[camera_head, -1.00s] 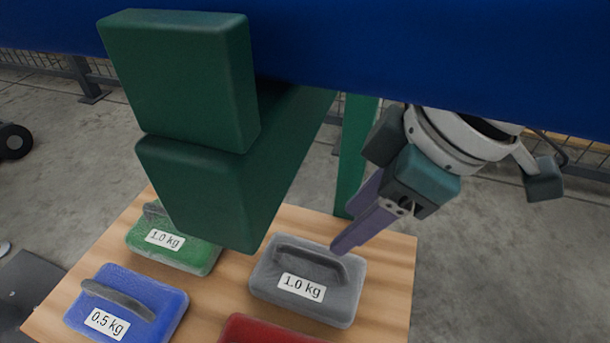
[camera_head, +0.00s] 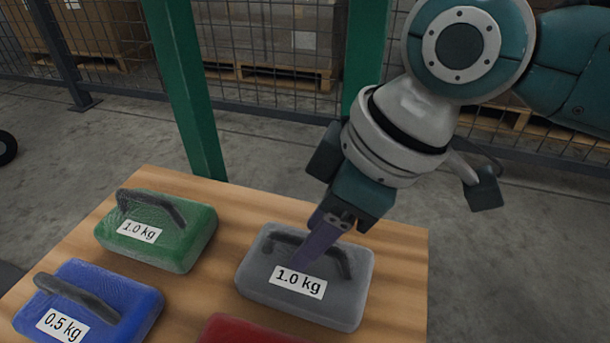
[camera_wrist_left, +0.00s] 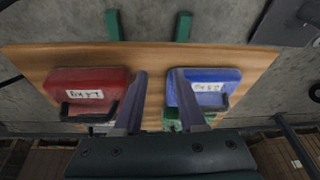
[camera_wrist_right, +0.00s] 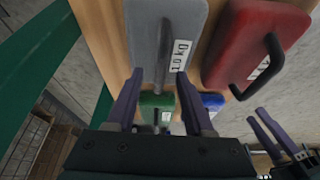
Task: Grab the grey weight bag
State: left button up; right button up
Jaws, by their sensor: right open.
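The grey weight bag (camera_head: 262,275), labelled 1.0 kg, lies on the wooden board (camera_head: 406,290) with its dark strap handle (camera_head: 285,238) on top. My right gripper (camera_head: 305,262) is over the bag at its handle, pointing down. In the right wrist view, the open fingers (camera_wrist_right: 158,82) are apart, and the grey bag (camera_wrist_right: 145,30) lies beyond them, its handle lined up with the gap. Contact cannot be told. My left gripper (camera_wrist_left: 159,75) is open and empty above the board; its fingers also show in the right wrist view (camera_wrist_right: 268,125).
A green bag (camera_head: 160,250) and a blue bag (camera_head: 110,300) lie left of the grey one. A red bag (camera_head: 245,332) lies in front, partly cut off. Green posts (camera_head: 185,90) rise behind the board, with wire fencing and pallets further back.

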grip_shut()
dwell(1.2)
jog(key=shift+r, duration=0.15)
